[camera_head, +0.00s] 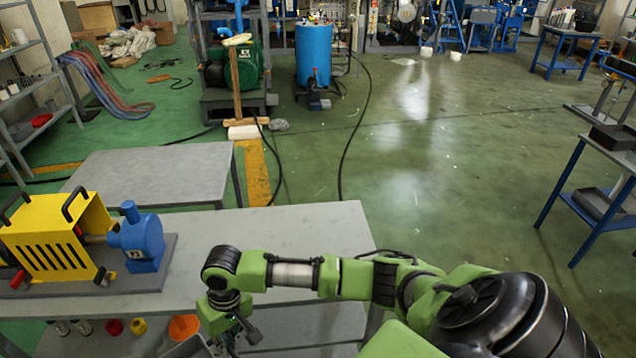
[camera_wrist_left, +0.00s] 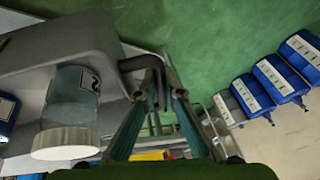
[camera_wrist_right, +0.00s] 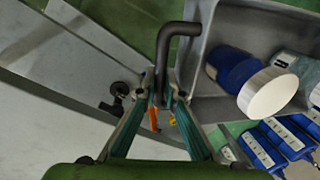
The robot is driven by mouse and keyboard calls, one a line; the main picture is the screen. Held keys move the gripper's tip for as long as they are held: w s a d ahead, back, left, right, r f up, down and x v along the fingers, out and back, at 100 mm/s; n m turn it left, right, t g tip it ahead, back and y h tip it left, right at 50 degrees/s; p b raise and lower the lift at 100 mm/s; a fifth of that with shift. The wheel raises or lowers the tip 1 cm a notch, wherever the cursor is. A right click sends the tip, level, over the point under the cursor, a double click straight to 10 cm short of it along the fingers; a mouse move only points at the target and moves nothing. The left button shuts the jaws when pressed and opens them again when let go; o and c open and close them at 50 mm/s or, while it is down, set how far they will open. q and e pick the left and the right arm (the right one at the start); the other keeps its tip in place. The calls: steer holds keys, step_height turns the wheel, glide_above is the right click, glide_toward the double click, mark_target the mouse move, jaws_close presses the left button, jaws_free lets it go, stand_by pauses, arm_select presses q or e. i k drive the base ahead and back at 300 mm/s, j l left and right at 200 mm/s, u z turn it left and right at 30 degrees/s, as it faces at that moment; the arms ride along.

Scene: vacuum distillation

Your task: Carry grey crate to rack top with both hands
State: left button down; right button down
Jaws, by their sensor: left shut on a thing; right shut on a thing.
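The grey crate shows in the head view only as a small part (camera_head: 188,347) at the bottom edge. In the right wrist view the crate wall (camera_wrist_right: 203,62) is at the right, with a blue, white-capped bottle (camera_wrist_right: 250,82) inside. My right gripper (camera_wrist_right: 163,98) is shut on its black bent handle (camera_wrist_right: 163,48); this gripper also shows in the head view (camera_head: 240,335). In the left wrist view my left gripper (camera_wrist_left: 161,92) is shut on another black handle (camera_wrist_left: 140,63) of the crate (camera_wrist_left: 95,38). A clear, white-lidded jar (camera_wrist_left: 70,110) is in it. My left gripper is outside the head view.
A grey two-level bench (camera_head: 290,230) carries a yellow machine (camera_head: 60,240) and blue pump (camera_head: 140,238) at left; its top is clear to the right. Small red, yellow and orange things lie below. Green floor lies beyond.

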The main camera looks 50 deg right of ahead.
mark_target(276, 248)
steer(key=z, duration=1.1)
